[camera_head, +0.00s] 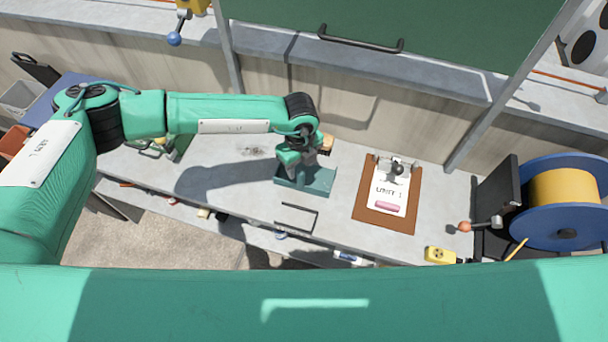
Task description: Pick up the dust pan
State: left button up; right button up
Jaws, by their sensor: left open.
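The dust pan (318,182) appears to be the teal, tray-like thing on the grey worktop, near the middle of the view. My left arm reaches in from the left, and my left gripper (295,172) points down right over the dust pan. The gripper is open. It covers part of the pan, and I cannot tell whether the fingers touch it. A small tan piece (327,145) shows just behind the gripper; I cannot tell whether it belongs to the pan. My right gripper is not in view.
A brown clipboard (364,214) with a white sheet lies right of the pan. A blue reel (530,213) with yellow winding stands at the far right. A yellow device (440,255) is near the front edge. A green panel (400,22) with a dark handle is above.

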aim_at(301, 177)
pick_arm(q)
jog(key=shift+s+f+p, duration=0.15)
jog(key=shift+f+p, duration=0.3)
notch_tip(301, 177, down, 4)
jog(key=shift+s+p, duration=0.15)
jog(key=shift+p, duration=1)
jog(key=shift+f, duration=0.3)
jog(key=shift+c, duration=0.5)
grip_shut()
